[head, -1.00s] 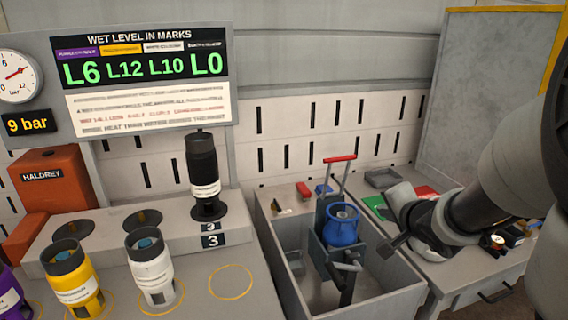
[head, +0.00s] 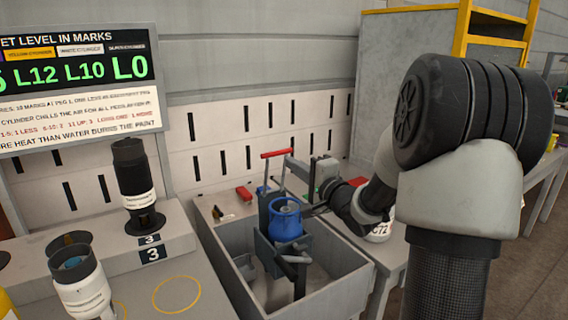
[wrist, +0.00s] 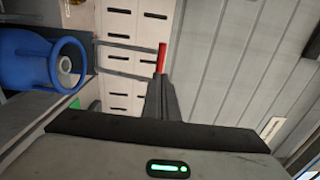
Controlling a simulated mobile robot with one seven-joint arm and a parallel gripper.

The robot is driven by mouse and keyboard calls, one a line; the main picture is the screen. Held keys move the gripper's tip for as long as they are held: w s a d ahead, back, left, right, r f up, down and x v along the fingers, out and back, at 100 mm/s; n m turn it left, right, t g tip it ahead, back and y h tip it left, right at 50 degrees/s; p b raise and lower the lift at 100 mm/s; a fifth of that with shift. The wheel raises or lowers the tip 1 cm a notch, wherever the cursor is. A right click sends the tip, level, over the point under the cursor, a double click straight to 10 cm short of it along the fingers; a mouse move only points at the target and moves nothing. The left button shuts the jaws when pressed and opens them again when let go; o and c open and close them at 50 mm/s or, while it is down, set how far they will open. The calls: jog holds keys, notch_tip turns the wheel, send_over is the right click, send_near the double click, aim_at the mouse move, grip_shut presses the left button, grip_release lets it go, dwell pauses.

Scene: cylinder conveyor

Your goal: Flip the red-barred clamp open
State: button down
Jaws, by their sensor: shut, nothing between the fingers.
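The clamp's red bar (head: 277,153) stands raised on two grey side arms above the blue cylinder (head: 285,219), which sits in a holder in the grey tank. In the wrist view the red bar (wrist: 162,58) lies at the tips of my gripper (wrist: 164,82), and the blue cylinder (wrist: 25,58) is at the left. My gripper (head: 290,163) reaches in from the right, close beside the bar. Its fingers are shut and empty. I cannot tell whether they touch the bar.
The grey tank (head: 345,281) stands below. A slotted wall panel (head: 222,118) rises behind the clamp. A black cylinder (head: 134,180) and a white cylinder (head: 82,288) stand at the left.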

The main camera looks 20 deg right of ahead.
aim_at(283, 152)
jog(key=w, duration=0.2)
jog(key=w+a+b, duration=0.1)
jog(key=w, duration=0.2)
jog(key=shift+r, duration=0.1)
jog(key=p, duration=0.2)
jog(key=r+p, duration=0.1)
jog(key=p, duration=0.1)
jog(key=shift+w+a+r+g, duration=0.1)
jog(key=shift+w+r+g, duration=0.2)
jog(key=shift+w, duration=0.1)
jog(key=w+p, duration=0.1)
jog(key=p, duration=0.3)
jog(key=w+g+p, duration=0.1)
jog(key=p, duration=0.2)
jog(key=w+r+g+p, duration=0.1)
jog(key=p, duration=0.3)
jog(key=shift+w+a+h+p, duration=0.15)
jog(key=shift+a+h+p, duration=0.15)
jog(key=shift+w+f+g+p, duration=0.15)
jog(key=shift+w+g+p, duration=0.3)
jog(key=shift+p, duration=0.6)
jog(key=shift+a+f, duration=0.1)
jog(key=shift+f, duration=0.05)
